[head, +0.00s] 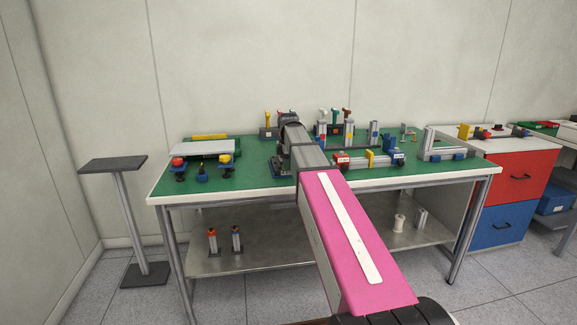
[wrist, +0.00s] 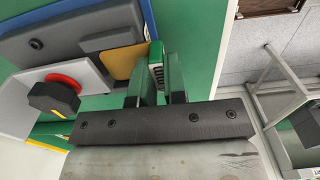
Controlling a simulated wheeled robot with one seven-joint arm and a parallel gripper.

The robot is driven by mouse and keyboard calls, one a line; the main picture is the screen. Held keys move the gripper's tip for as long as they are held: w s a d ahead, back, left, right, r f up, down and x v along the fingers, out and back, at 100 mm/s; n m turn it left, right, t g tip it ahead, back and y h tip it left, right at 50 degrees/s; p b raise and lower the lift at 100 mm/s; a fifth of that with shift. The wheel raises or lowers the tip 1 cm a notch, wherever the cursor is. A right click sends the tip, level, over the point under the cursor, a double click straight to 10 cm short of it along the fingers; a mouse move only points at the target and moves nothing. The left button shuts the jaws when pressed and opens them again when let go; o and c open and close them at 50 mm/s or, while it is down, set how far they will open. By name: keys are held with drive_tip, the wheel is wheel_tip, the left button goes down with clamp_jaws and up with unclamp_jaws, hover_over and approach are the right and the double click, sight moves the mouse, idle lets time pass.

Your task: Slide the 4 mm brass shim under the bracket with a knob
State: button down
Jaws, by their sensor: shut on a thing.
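In the wrist view, my gripper (wrist: 155,90) is shut on a green block with a pale label (wrist: 156,62). A flat brass-coloured plate, the brass shim (wrist: 118,67), reaches left from this block. Its left side meets a dark grey and pale bracket (wrist: 92,72); I cannot tell whether its edge is under the bracket or only beside it. A black knob with a red ring (wrist: 52,97) stands on the pale part of the bracket. In the head view, my arm hides the gripper and shim, and I cannot make out this bracket clearly.
Several coloured-handled tools stand at the back. A rail with a yellow block (head: 370,158) and a grey frame (head: 446,146) are at right. Some green top is clear at front left.

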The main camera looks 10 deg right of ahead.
drive_tip(key=shift+w, duration=1)
idle(0.4)
drive_tip(key=c, duration=1.1)
unclamp_jaws()
wheel_tip(320, 180, up, 11)
drive_tip(key=shift+f, duration=0.1)
